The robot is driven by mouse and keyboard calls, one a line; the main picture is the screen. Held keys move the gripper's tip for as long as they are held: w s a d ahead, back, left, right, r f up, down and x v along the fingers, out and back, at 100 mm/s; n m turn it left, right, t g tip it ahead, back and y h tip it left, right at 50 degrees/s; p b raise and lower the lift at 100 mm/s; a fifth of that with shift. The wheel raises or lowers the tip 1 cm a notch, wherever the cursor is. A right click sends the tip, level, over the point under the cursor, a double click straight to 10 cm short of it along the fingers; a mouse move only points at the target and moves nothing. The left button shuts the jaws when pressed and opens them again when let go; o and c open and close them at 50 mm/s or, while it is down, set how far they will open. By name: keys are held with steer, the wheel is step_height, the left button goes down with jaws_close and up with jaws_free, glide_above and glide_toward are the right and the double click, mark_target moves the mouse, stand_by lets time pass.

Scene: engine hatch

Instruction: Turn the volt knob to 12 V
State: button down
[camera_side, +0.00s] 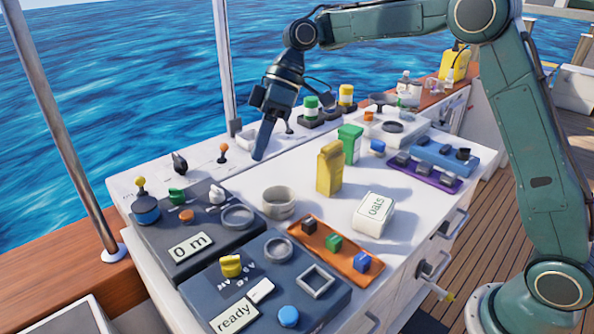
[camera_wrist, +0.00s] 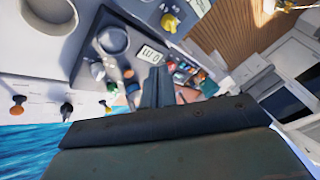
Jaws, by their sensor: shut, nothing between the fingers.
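A yellow knob (camera_side: 231,265) sits on the dark front panel (camera_side: 331,297) with small marks beside it, too small to read. It is probably the volt knob, and its setting cannot be read. In the wrist view the yellow knob (camera_wrist: 169,22) shows at the top, beside small marks. My gripper (camera_side: 258,156) is shut and empty, pointing down over the back part of the white counter, well behind and apart from the yellow knob. In the wrist view its fingers (camera_wrist: 155,88) show together at the centre.
A second dark panel (camera_side: 160,250) holds a "0 m" display (camera_side: 190,247), a green knob (camera_side: 177,196) and a ring. A "ready" display (camera_side: 234,317) and blue button (camera_side: 288,316) are on the front panel.

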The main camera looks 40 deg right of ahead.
mark_target(231, 264)
step_height(231, 264, down, 7)
steer(key=w+n+g, duration=0.2)
steer(key=w, duration=0.1)
steer(key=shift+a+f+n+y, duration=0.2)
steer(key=shift+a+n+y, duration=0.1)
steer(key=shift+a, duration=0.15)
steer(key=shift+s+a, duration=0.1)
steer(key=x, duration=1)
steer(key=shift+s, duration=0.15)
steer(key=shift+s+a, duration=0.45)
steer(key=shift+s, duration=0.4)
steer(key=shift+s+a, duration=0.45)
steer(key=shift+s, duration=0.35)
